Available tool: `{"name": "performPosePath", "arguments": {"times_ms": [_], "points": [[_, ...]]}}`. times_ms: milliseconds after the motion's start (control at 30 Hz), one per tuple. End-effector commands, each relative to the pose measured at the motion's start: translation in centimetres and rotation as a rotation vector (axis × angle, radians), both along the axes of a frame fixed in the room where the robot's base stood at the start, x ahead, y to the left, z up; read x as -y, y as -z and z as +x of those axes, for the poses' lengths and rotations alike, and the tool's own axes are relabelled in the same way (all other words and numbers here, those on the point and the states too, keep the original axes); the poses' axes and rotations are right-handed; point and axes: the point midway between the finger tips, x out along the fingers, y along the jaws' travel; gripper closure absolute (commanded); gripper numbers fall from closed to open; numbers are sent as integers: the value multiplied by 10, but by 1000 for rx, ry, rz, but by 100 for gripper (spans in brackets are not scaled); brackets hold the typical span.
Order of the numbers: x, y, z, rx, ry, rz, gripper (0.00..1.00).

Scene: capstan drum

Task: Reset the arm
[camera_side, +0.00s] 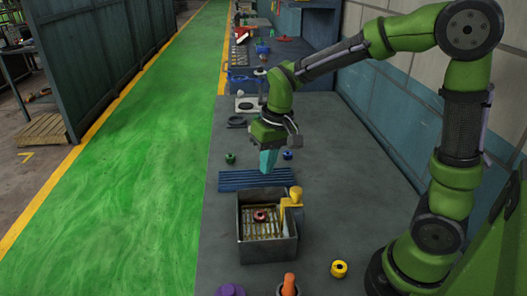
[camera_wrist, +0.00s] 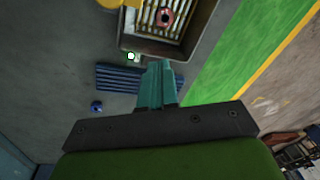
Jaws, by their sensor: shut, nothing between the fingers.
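My gripper (camera_side: 268,163) hangs above the table, over the blue slatted mat, with its teal fingers pointing down. In the wrist view my gripper (camera_wrist: 157,70) shows its teal fingers together, with nothing between them. The metal box (camera_side: 240,240) stands in front of it, apart from it. A red ring-shaped part (camera_side: 262,216) lies on the slatted floor of the box; it also shows at the top of the wrist view (camera_wrist: 165,16). A yellow part (camera_side: 292,200) sits at the box's right wall. No drum can be made out with certainty.
The blue slatted mat (camera_side: 240,181) lies behind the box. A green part (camera_side: 230,158) and a blue part (camera_side: 287,155) lie near it. A yellow ring (camera_side: 339,269), an orange peg (camera_side: 289,284) and a purple part (camera_side: 230,290) stand at the front. The table's right side is mostly clear.

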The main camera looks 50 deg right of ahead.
Motion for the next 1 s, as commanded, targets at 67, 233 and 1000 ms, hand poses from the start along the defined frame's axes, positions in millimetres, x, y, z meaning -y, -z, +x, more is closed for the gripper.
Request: {"name": "performPosePath", "arguments": {"times_ms": [67, 233, 1000], "points": [[-3, -21, -24, 71, 15, 25, 100], [-9, -50, -70, 218, 40, 69, 100], [-26, -80, -79, 258, 34, 79, 39]]}}
